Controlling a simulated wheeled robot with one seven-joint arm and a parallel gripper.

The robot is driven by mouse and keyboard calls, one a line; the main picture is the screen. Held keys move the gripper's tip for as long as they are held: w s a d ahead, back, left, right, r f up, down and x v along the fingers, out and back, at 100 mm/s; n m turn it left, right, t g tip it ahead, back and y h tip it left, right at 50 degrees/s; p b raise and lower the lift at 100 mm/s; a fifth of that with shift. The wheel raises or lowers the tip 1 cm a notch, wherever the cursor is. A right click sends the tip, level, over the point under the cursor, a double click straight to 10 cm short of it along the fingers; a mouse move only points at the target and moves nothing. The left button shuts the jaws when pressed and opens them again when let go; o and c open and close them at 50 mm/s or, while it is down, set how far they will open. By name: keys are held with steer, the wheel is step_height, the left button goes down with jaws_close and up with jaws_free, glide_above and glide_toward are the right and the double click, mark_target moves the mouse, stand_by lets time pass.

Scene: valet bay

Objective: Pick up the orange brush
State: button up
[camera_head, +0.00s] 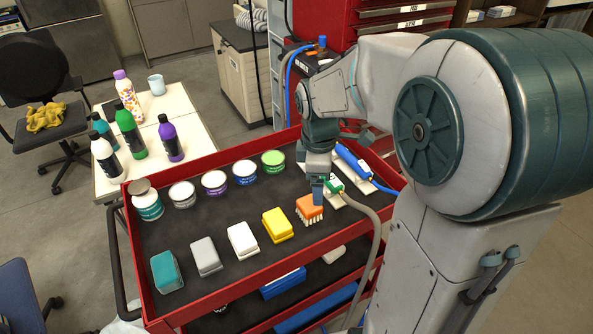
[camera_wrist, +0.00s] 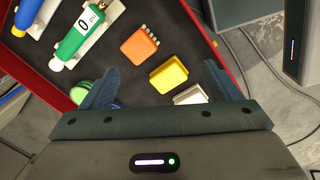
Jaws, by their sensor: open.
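The orange brush (camera_head: 309,208) lies on the dark top of the red cart, bristles showing toward the front, at the right end of a row of blocks. It also shows in the wrist view (camera_wrist: 140,46), upper middle, with pale bristle tips at its upper right. My gripper (camera_head: 318,188) is above the cart top close to the brush in the head view. In the wrist view my gripper (camera_wrist: 162,88) has its two fingers wide apart with nothing between them that it holds. The brush is beyond the fingertips, apart from them.
A yellow block (camera_head: 277,225) is just left of the brush, then white, grey and teal blocks. A green tool (camera_wrist: 76,38) and a blue tool (camera_head: 352,160) lie nearby. Several round tins line the back. The red cart rim (camera_head: 225,155) is raised.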

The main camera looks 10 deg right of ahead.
mark_target(309, 203)
steer(key=w+f+n, duration=0.4)
steer(key=w+n, duration=0.2)
steer(key=n, duration=0.1)
steer(key=shift+g+y, duration=0.3)
steer(key=shift+g, duration=0.1)
steer(key=f, duration=1.3)
steer(key=shift+w+f+p, duration=0.1)
steer(key=shift+w+p, duration=0.15)
steer(key=shift+p, duration=0.05)
steer(key=c, duration=1.1)
